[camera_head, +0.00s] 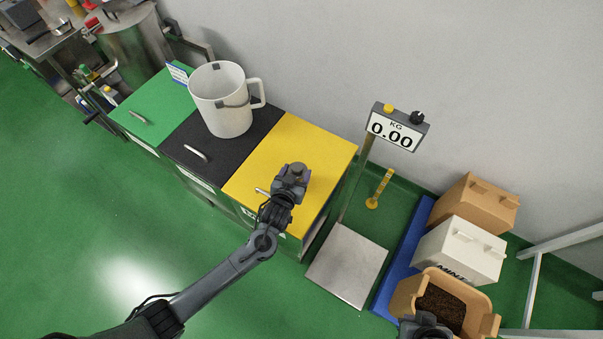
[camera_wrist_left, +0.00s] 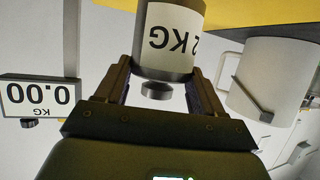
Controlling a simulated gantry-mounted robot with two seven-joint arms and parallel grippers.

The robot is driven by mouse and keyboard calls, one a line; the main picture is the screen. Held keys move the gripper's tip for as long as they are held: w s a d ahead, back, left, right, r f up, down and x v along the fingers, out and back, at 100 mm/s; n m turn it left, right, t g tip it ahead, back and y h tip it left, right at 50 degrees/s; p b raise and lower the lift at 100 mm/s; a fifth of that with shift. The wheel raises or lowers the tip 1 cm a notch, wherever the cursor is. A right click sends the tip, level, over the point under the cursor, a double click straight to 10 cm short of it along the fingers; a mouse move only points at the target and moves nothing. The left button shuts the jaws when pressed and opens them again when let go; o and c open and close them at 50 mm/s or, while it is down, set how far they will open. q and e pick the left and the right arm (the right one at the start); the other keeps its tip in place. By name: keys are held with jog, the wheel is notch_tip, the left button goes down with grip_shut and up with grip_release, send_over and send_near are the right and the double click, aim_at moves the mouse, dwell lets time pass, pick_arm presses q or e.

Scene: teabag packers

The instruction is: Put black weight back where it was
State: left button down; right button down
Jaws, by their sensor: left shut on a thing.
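My left gripper (camera_head: 292,180) is over the front part of the yellow cabinet top (camera_head: 300,140). In the left wrist view, which is upside down, my left gripper (camera_wrist_left: 158,88) is shut on a dark weight (camera_wrist_left: 168,12) with a white label ending in "2 KG" and a knob at its end. The weight's base is out of that view, so I cannot tell whether it touches the cabinet. In the head view the gripper mostly hides it. My right gripper (camera_head: 425,328) is partly in view at the bottom edge; its fingers do not show clearly.
A scale display (camera_head: 396,128) reads 0.00 and its platform (camera_head: 346,264) is bare. A large white jug (camera_head: 222,100) stands on the black cabinet top (camera_head: 185,148). A bin of dark leaves (camera_head: 404,292), a white "MINT" bin (camera_head: 455,250) and a brown bin (camera_head: 480,205) stand at right.

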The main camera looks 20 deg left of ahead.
pick_arm(q)
jog(key=shift+w+f, duration=0.2)
jog(key=shift+f, duration=1.4)
jog(key=shift+f+b, duration=0.15)
jog(key=shift+b, duration=0.2)
jog(key=shift+c, duration=2.2)
grip_release()
jog(key=shift+s+f, duration=0.2)
jog(key=shift+f, duration=0.15)
jog(key=o, duration=0.3)
jog(key=shift+w, duration=0.1)
jog(key=shift+r, duration=0.1)
